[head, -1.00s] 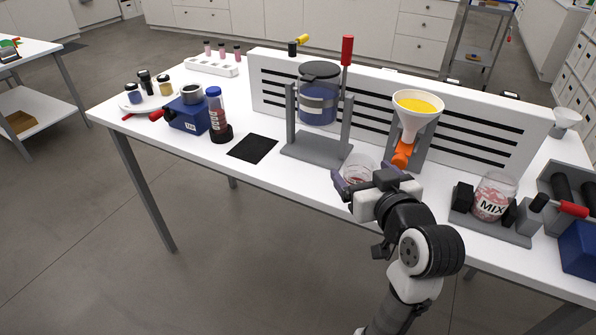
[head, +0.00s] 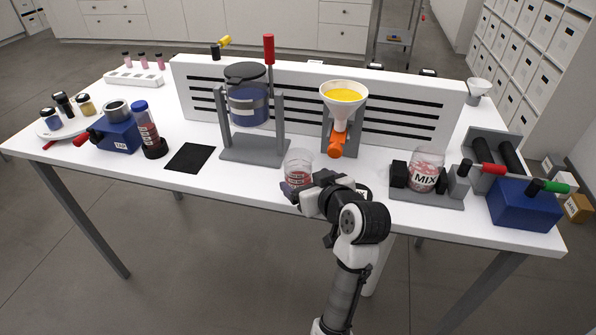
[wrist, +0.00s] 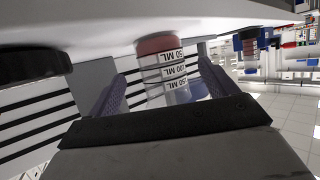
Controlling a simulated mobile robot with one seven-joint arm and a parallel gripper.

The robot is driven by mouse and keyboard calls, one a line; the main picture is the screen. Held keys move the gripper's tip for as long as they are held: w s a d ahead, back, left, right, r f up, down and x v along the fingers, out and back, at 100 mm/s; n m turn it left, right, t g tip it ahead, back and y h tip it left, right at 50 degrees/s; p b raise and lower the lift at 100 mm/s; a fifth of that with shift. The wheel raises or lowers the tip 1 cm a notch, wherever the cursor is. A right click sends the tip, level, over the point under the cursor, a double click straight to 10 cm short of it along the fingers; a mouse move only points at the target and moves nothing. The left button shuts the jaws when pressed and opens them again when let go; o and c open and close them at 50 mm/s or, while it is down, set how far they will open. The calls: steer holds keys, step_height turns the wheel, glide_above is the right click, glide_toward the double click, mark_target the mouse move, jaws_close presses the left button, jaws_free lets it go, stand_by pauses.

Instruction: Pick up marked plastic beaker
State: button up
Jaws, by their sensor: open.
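The marked plastic beaker (head: 299,166) is clear, with a reddish layer at its bottom. It stands upright near the front edge of the white table (head: 232,184). In the wrist view, which is upside down, the beaker (wrist: 164,70) shows black-on-white ML labels. My gripper (head: 298,192) is at the beaker's near side, low down. In the wrist view my gripper (wrist: 160,88) is open, with one purple finger on each side of the beaker. Gaps show beside the beaker, so I see no grip on it. My gripper hides part of its lower side in the head view.
A funnel stand (head: 343,93) with yellow powder and an orange valve stands just behind. A MIX jar (head: 427,170) in a grey holder is to the right. A grey stand with a blue vessel (head: 247,103) is to the left. A black mat (head: 190,158) lies farther left.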

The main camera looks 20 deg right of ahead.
mark_target(304, 178)
steer(key=p+x, duration=0.1)
steer(key=x, duration=0.3)
steer(key=shift+w+a, duration=0.15)
steer(key=shift+w, duration=0.15)
steer(key=c, duration=1.1)
